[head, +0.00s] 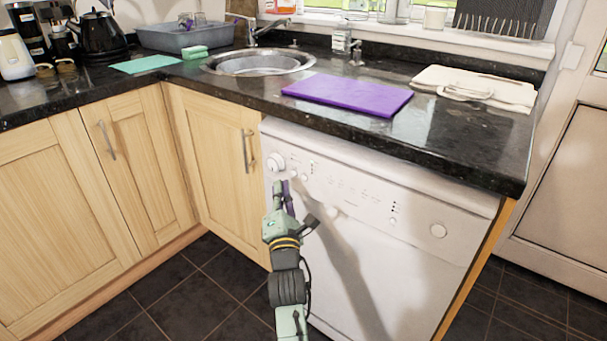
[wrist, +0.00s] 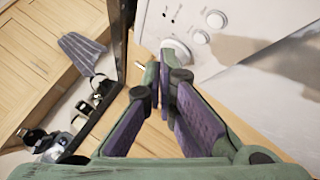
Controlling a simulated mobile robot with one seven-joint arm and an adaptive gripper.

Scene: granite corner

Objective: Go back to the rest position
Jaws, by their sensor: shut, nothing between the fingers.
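My gripper (head: 283,192) is in front of the white dishwasher (head: 350,245), just below the round dial (head: 275,162) at the left of its control panel. In the wrist view the two purple-padded fingers (wrist: 163,78) come together at their tips, with nothing between them. The dishwasher's panel (wrist: 255,40) with its round knobs shows beyond the fingers at the upper right. In the head view my arm reaches up from the bottom edge. I cannot tell the exact gap between the fingertips and the panel.
The dark granite worktop (head: 250,95) overhangs above my gripper. Wooden cupboards (head: 217,165) stand left. Dark tiled floor (head: 195,300) is clear.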

